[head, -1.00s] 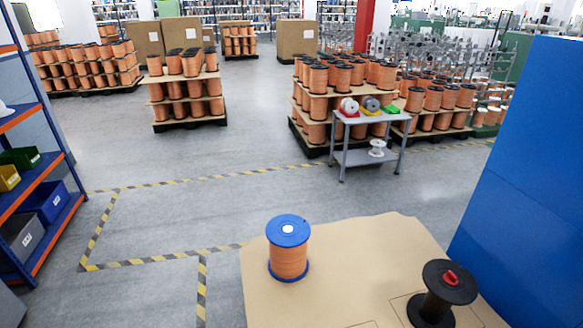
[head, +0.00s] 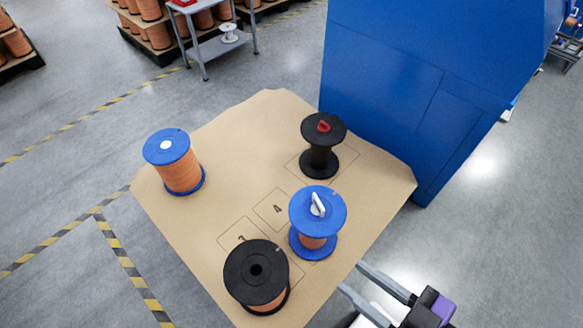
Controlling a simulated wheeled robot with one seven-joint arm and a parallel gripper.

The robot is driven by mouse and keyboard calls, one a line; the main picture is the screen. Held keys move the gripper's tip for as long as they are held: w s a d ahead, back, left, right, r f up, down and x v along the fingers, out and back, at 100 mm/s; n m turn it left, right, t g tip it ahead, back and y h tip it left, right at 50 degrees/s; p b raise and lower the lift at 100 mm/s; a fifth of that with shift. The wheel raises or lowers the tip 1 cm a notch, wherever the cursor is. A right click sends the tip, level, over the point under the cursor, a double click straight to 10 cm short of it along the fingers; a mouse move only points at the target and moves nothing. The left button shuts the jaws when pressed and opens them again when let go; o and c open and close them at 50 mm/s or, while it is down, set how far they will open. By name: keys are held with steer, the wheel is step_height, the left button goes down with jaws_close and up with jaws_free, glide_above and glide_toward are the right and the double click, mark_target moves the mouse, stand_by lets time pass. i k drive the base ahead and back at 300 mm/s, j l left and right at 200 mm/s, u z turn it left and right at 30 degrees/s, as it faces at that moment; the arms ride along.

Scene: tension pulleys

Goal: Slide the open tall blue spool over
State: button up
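A tall blue spool (head: 180,172) wound with copper-coloured wire stands upright near the left corner of the brown board, with a plain white centre on its top. A second blue spool (head: 317,212) has a white tab standing up from its top and stands at the right of the board's middle. Which of the two is the open one, I cannot tell for sure. My gripper (head: 351,277) is at the lower right, by the board's right edge. Its two grey fingers are apart with nothing between them. It is clear of the spools.
The brown board (head: 215,130) has outlined, numbered squares. A black spool with a red tab (head: 321,160) stands at its back right, a black spool with copper wire (head: 257,268) at its front. A blue cabinet (head: 420,90) borders the right. A grey cart (head: 222,45) stands behind.

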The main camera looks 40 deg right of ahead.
mark_target(311, 236)
steer(key=k+l+z, duration=0.15)
steer(key=k+z, duration=0.3)
steer(key=k, duration=0.4)
